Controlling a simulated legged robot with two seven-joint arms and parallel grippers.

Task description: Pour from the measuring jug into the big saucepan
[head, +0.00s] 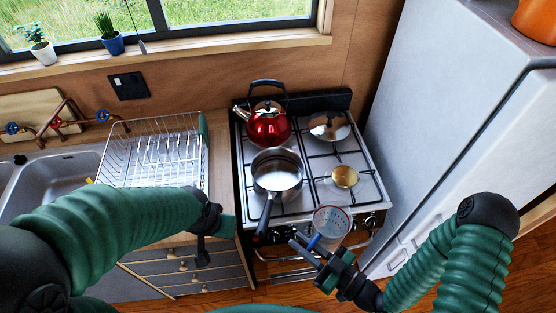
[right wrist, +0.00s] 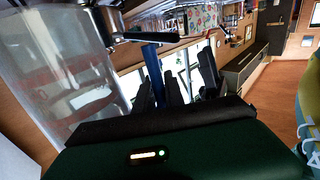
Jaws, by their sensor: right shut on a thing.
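The measuring jug (head: 332,221) is clear with red markings and a blue handle (head: 313,242). It is in front of the stove, lower right of the big saucepan, and also fills the left of the right wrist view (right wrist: 60,75). My right gripper (head: 322,258) is shut on the blue handle. I cannot tell what the jug contains. The big saucepan (head: 277,168) is steel and sits on the front left burner, its dark handle pointing toward me. My left gripper (head: 203,247) hangs over the counter edge, left of the stove; its jaw state is unclear.
A red kettle (head: 268,127) stands behind the saucepan. A lidded pan (head: 328,125) is at the back right, and a small golden-looking pan (head: 344,177) at the front right. A dish rack (head: 152,155) stands left; the fridge (head: 440,100) bounds the right side.

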